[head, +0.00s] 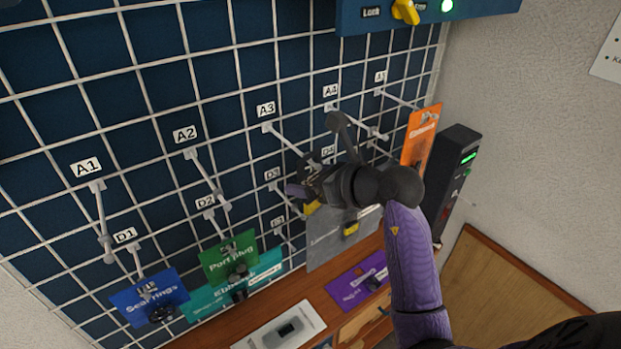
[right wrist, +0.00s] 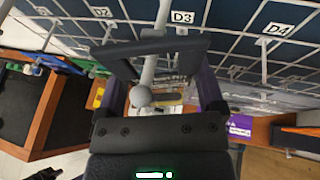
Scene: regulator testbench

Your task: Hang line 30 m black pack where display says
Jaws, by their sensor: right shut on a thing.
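My right gripper (head: 305,192) is in front of the wire grid (head: 238,95), near the D3 label (head: 272,174). A ball-ended hook (right wrist: 140,96) is between the fingers, near the D3 label (right wrist: 182,17). Whether the pack is on this hook cannot be told. A grey card (head: 330,243) shows below the gripper, partly hidden by it; whether it is the held pack is unclear. My left gripper is not in view.
Free-looking hooks A1 (head: 101,215), A2 (head: 208,178) and A3 (head: 288,140) stick out. Blue (head: 150,297), green (head: 228,262) and orange (head: 418,135) packs hang at the sides. A purple pack (head: 355,283) lies below. A black box (head: 452,170) with green lights stands right.

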